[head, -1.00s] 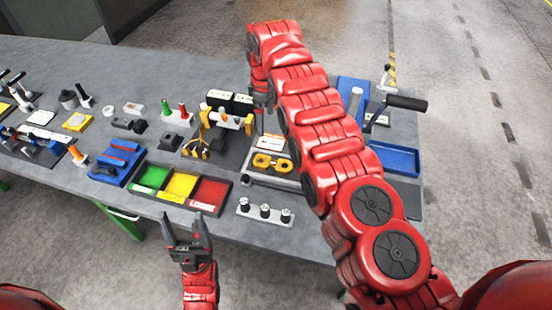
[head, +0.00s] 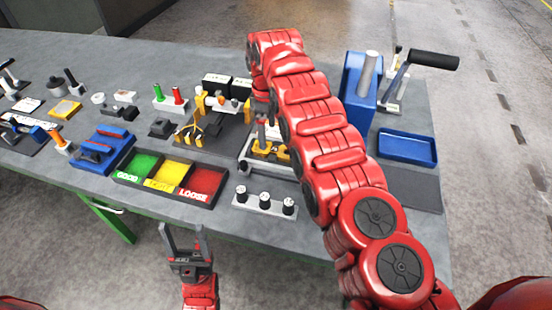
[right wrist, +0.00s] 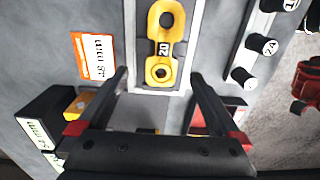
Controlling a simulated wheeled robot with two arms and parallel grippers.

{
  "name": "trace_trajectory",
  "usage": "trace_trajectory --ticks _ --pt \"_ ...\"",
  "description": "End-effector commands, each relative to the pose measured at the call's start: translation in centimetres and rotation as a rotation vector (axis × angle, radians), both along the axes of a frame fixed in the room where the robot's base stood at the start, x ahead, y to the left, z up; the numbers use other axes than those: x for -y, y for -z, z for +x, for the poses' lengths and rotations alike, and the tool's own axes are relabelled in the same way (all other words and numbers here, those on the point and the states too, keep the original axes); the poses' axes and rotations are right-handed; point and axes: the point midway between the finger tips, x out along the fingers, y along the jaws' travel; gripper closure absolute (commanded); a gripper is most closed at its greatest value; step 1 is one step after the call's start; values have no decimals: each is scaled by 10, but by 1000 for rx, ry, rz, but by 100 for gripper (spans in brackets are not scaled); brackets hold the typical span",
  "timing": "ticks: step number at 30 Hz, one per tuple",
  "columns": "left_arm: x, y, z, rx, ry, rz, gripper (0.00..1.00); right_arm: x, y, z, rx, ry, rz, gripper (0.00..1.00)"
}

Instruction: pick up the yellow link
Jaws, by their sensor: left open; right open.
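The yellow link (right wrist: 163,45) lies in a grey frame (right wrist: 140,110). It has a ring at each end and a dark middle marked 20. My right gripper (right wrist: 160,79) is open and empty; its two fingers reach toward the link from either side, apart from it. In the head view, the right gripper (head: 262,130) stands over the link (head: 262,151), which is partly covered by the gripper and my right arm. My left gripper (head: 183,232) is open and empty, low in front of the table edge.
Green, yellow and red trays (head: 170,175) lie left of the frame. A white block with black-and-white knobs (head: 265,202) stands at the front. A yellow-legged fixture (head: 205,120) is close left of my right gripper.

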Motion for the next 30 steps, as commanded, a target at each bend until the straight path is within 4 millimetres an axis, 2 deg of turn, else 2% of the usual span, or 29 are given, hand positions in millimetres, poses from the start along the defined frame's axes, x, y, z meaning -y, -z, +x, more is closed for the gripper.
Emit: trace_trajectory --ticks 6,8,15,21,23,30 --pt "0 0 0 0 0 0 33 -1 13 0 1 0 1 0" --pt "0 -8 0 0 0 0 33 -4 16 -2 -3 -1 2 0" --pt "0 -20 0 0 0 0 33 -4 47 -3 -2 0 0 0" --pt "0 -19 0 0 0 0 33 -5 50 -2 0 0 1 0" --pt "0 -19 0 0 0 0 33 -5 50 -2 0 0 1 9" --pt "0 -19 0 0 0 0 33 -5 50 -2 0 0 1 52"
